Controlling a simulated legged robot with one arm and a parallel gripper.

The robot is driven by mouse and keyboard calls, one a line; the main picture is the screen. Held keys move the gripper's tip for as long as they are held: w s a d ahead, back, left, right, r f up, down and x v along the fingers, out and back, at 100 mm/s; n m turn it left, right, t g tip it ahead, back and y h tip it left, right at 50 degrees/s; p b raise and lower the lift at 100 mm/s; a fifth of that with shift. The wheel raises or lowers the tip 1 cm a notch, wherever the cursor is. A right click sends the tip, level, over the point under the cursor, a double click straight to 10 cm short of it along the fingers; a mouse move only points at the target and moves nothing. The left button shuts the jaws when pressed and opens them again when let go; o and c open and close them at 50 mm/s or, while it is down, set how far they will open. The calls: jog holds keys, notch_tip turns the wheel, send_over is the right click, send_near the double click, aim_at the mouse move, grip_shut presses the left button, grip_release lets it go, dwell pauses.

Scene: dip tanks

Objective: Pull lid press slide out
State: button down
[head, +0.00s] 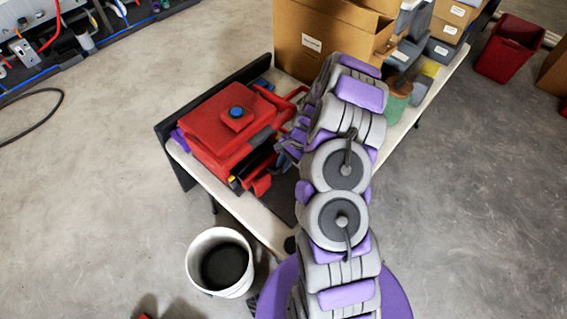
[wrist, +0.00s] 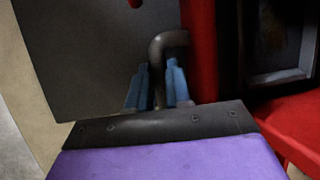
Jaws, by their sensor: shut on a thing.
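The red lid press (head: 225,125) with a blue button on top stands on the table in the head view. A dark, bent handle (wrist: 166,42) shows in the wrist view, beside a red upright part of the press (wrist: 203,60). My gripper (wrist: 157,78) has blue fingers on both sides of the handle's shaft and is shut on it. In the head view my arm reaches to the right side of the press, and it hides the fingers and handle there. I cannot tell how far out the slide is.
A dark panel (head: 175,158) stands along the table's left edge. A cardboard box (head: 318,42) stands behind the press, with bins and smaller boxes to the right. A white bucket (head: 205,240) is on the floor in front. Open floor lies at left and right.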

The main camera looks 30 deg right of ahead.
jog(key=shift+s, duration=0.1)
jog(key=s+d+p, duration=0.2)
jog(key=s, duration=0.3)
jog(key=s+d+p, duration=0.2)
jog(key=s+p, duration=0.1)
jog(key=s, duration=0.3)
jog(key=s+d+p, duration=0.2)
jog(key=s, duration=0.4)
jog(key=shift+d+r+p, duration=0.1)
jog(key=shift+r+p, duration=0.05)
jog(key=shift+p, duration=0.25)
jog(key=shift+s+d, duration=0.25)
jog(key=shift+s, duration=0.25)
jog(key=c, duration=1.1)
grip_release()
jog(key=shift+o, duration=0.2)
jog(key=p+v, duration=0.2)
jog(key=v, duration=1.5)
